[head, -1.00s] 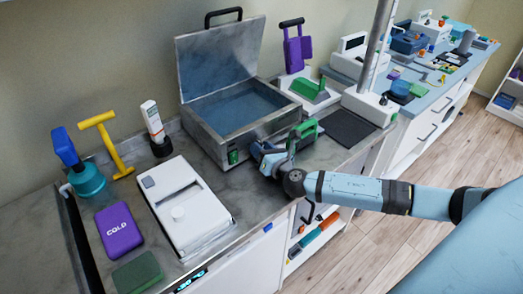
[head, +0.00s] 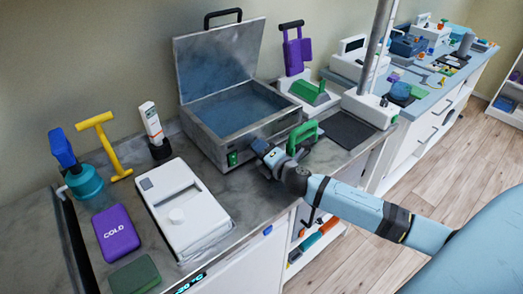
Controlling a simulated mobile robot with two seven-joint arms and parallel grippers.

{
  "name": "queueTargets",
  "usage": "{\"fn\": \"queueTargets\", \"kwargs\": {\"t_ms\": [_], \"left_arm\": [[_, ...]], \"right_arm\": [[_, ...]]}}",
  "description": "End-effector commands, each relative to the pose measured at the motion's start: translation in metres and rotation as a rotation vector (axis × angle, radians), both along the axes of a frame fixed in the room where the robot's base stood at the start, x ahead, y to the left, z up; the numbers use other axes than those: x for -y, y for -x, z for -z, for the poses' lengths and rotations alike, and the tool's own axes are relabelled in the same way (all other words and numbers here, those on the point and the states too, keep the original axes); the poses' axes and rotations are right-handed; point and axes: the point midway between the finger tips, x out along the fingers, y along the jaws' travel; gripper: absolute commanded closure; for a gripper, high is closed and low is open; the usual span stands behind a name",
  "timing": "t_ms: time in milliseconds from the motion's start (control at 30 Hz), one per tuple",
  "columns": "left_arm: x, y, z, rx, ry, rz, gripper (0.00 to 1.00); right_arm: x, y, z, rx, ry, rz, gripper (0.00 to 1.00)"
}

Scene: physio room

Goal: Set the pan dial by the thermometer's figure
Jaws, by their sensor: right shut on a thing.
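The metal pan (head: 200,130) stands on the counter with its lid up and bluish water inside. A green switch (head: 232,158) is on its front. My right gripper (head: 260,149) is at the pan's front face, right of the switch. It is shut on what appears to be the pan dial, which the fingers hide, so its setting cannot be read. A white handheld device, likely the thermometer (head: 151,120), stands upright in a dark holder left of the pan; its figure is too small to read. My left gripper is out of view.
A white box unit (head: 172,222), a purple COLD pack (head: 116,230) and a green block (head: 135,276) lie at front left. A green handle (head: 303,138) rises close behind my right gripper. A dark mat (head: 348,130) lies to the right.

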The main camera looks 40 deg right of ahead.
Motion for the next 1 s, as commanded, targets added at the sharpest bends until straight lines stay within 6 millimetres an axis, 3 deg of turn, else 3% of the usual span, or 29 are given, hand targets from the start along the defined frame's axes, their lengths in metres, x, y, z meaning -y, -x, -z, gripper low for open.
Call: {"fn": "queueTargets", "kwargs": {"t_ms": [667,700,800,1000], "left_arm": [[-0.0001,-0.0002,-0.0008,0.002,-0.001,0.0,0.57],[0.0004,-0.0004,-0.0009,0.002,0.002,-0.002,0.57],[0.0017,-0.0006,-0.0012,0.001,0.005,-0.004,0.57],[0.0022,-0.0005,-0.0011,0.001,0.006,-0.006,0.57]], "right_arm": [[0.0012,-0.0005,-0.0008,-0.005,-0.068,0.002,0.89],[0.0011,-0.0005,-0.0009,-0.005,-0.068,0.002,0.63],[0.001,-0.0005,-0.0007,-0.005,-0.068,0.002,0.4],[0.0006,-0.0002,-0.0003,-0.005,-0.068,0.001,0.4]]}}
